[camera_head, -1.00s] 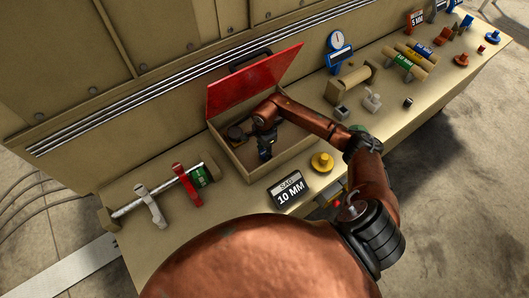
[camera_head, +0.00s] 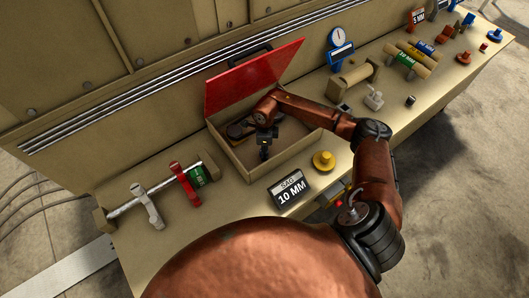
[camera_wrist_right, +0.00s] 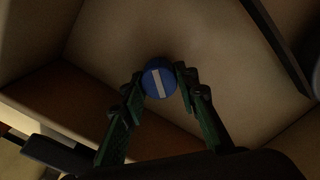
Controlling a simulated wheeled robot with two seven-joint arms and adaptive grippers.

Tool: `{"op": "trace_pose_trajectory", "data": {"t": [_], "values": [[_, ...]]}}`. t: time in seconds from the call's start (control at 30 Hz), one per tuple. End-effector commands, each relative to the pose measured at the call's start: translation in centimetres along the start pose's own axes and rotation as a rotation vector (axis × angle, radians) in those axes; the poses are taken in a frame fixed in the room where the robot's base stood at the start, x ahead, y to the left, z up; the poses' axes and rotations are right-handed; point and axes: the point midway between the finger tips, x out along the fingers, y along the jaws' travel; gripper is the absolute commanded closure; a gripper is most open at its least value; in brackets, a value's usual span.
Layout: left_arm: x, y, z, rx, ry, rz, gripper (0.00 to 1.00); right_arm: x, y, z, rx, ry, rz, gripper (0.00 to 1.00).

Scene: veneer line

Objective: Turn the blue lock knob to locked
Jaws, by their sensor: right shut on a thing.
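The blue lock knob (camera_wrist_right: 159,80) shows in the right wrist view as a round blue cap with a white bar across its face. The bar runs nearly upright in that view, leaning slightly. My right gripper (camera_wrist_right: 158,82) has one fingertip on each side of the knob and is shut on it. In the head view my right gripper (camera_head: 264,150) reaches down into the open tan box (camera_head: 236,160); the knob is hidden there. No locked or unlocked marking is readable around the knob. My left gripper is not in view.
The box's red lid (camera_head: 250,78) stands open behind my arm. A 10 MM sign (camera_head: 289,188) and a yellow knob (camera_head: 323,160) are in front of the box. A roller with red and grey levers (camera_head: 185,183) lies to its left. A blue gauge (camera_head: 339,47) stands right.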

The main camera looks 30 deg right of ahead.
Motion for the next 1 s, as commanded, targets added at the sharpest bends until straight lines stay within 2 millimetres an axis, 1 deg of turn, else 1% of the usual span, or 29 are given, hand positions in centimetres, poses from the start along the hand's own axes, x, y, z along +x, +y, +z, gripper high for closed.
{"op": "trace_pose_trajectory", "data": {"t": [0.2,0.6,0.8,1.0], "values": [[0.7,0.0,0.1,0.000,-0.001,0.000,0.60,0.1,0.1,-0.1,0.203,0.002,-0.001,0.96],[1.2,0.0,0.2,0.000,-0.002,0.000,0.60,0.0,0.2,0.0,0.575,0.001,0.000,0.96],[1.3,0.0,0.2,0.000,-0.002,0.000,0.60,0.0,0.2,0.1,0.727,0.002,-0.001,0.96],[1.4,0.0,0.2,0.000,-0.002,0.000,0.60,0.0,0.3,0.1,0.833,0.001,-0.001,0.96]]}}
